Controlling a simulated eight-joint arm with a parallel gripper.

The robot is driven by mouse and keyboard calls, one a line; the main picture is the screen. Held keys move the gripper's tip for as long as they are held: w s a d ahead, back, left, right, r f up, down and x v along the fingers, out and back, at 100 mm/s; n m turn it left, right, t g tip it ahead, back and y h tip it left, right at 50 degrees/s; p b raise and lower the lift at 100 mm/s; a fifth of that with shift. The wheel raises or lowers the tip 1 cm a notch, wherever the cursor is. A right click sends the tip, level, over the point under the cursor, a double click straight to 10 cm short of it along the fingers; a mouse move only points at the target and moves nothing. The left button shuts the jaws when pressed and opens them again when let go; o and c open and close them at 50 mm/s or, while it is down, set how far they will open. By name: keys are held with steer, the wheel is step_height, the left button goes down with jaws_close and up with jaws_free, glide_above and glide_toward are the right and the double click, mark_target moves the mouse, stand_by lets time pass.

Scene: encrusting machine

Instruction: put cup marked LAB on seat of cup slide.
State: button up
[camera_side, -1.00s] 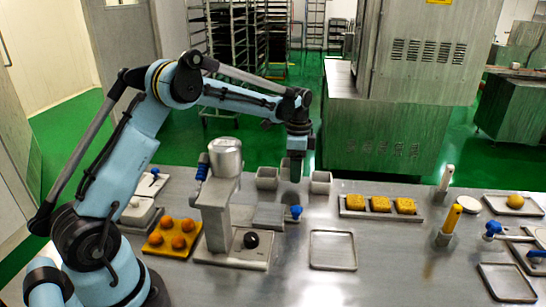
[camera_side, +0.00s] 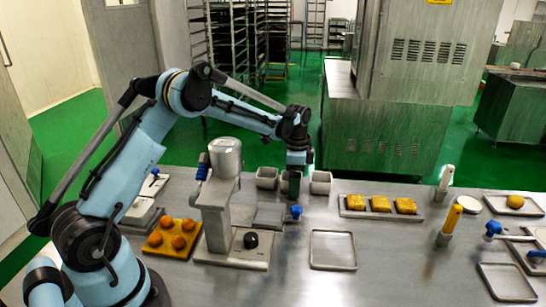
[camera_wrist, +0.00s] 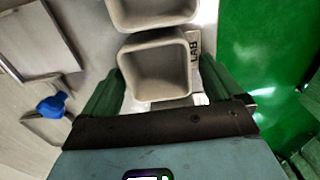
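A grey square cup (camera_wrist: 155,72) lies below my gripper in the wrist view, with a tag reading LAB (camera_wrist: 194,58) along its right side. In the side view this cup is mostly hidden by my gripper (camera_side: 291,186), between two similar cups. My gripper (camera_wrist: 160,95) points down with its dark fingers apart on either side of the cup. A gap shows at the right finger; contact at the left is unclear. A grey block with a blue knob (camera_side: 296,211), probably the cup slide, sits on the machine (camera_side: 215,215) in front. Its seat is not clearly visible.
A left cup (camera_side: 267,178) and right cup (camera_side: 320,183) flank the gripper closely; one neighbour (camera_wrist: 150,12) shows in the wrist view. An empty tray (camera_side: 333,250) lies in front right. A tray of yellow blocks (camera_side: 380,205) is farther right. An orange-ball tray (camera_side: 170,240) is left.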

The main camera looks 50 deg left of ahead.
steer(key=shift+r, duration=0.1)
step_height(320, 180, up, 12)
stand_by(0.6)
step_height(320, 180, down, 12)
steer(key=shift+f, duration=0.1)
steer(key=shift+r, duration=1.2)
